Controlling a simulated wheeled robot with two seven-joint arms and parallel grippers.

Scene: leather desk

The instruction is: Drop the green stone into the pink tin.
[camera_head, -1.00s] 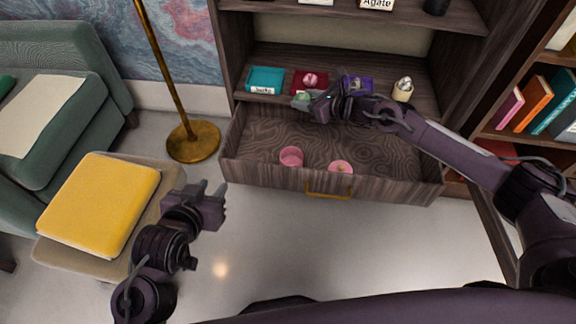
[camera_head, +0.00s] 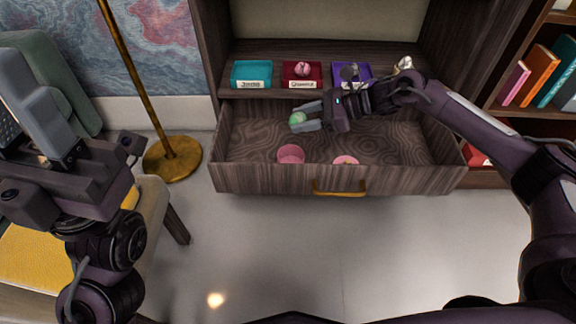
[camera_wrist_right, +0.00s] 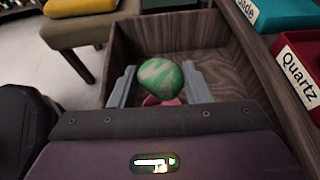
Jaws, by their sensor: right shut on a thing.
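The green stone (camera_head: 297,118), marbled with pale streaks, is held between the fingertips of my right gripper (camera_head: 307,117), above the open drawer. In the right wrist view the stone (camera_wrist_right: 161,83) sits between the two grey fingers. The pink tin (camera_head: 291,154), round and open-topped, stands in the drawer near its front wall, below the stone and slightly nearer the front.
The wooden drawer (camera_head: 235,177) is pulled out with a brass handle (camera_head: 340,189). Another round pink thing (camera_head: 346,160) sits in it, to the right. On the shelf above are teal (camera_head: 251,73), red (camera_head: 302,73) and purple trays (camera_head: 340,74). A brass lamp (camera_head: 172,160) stands left.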

